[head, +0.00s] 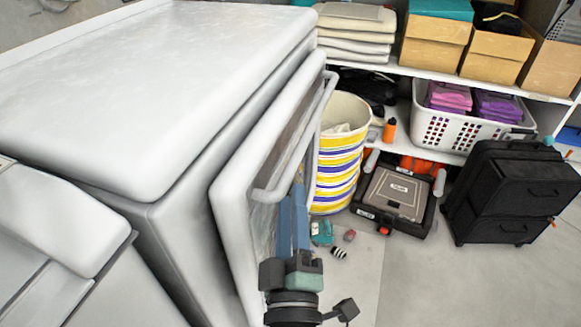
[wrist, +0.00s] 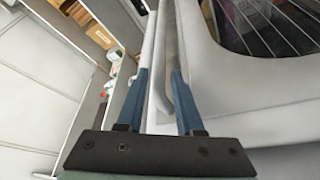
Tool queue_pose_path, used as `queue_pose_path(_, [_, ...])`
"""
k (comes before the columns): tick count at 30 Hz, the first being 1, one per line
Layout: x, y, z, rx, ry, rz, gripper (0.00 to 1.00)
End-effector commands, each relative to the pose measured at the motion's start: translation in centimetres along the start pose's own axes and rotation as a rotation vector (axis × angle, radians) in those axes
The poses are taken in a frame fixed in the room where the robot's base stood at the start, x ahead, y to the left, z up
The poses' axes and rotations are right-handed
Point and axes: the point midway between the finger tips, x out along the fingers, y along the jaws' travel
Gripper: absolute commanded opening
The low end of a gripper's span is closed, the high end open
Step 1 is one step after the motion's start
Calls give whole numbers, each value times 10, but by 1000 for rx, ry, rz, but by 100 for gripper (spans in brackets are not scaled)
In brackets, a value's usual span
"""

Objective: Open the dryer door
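The white dryer (head: 160,85) fills the left of the head view. Its door (head: 238,190) is the pale framed panel on the right side, with a light bar handle (head: 318,110). A narrow shaded band shows between door and body; I cannot tell whether the door is ajar. My gripper (head: 292,192) is in front of the door, its blue fingers by the handle's lower part. In the wrist view my gripper (wrist: 160,75) has its fingers apart, with pale bar-like parts of the door (wrist: 240,65) between them. Contact is unclear.
A striped basket (head: 340,160) stands just beyond the door. A black case (head: 395,200) lies on the floor, and a black drawer unit (head: 505,190) stands at right. Small items lie near the gripper. The floor (head: 450,285) at lower right is clear.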

Motion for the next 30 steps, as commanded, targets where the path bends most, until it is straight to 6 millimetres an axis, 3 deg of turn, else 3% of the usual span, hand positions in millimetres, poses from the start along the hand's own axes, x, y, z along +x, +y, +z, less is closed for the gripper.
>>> queue_pose_path(6, [36, 1, 0, 0, 1, 4, 36])
queue_pose_path(12, [60, 0, 0, 0, 1, 2, 36])
queue_pose_path(26, [72, 0, 0, 0, -1, -1, 36])
queue_pose_path(27, [72, 0, 0, 0, 0, -1, 34])
queue_pose_path(30, [72, 0, 0, 0, 0, -1, 16])
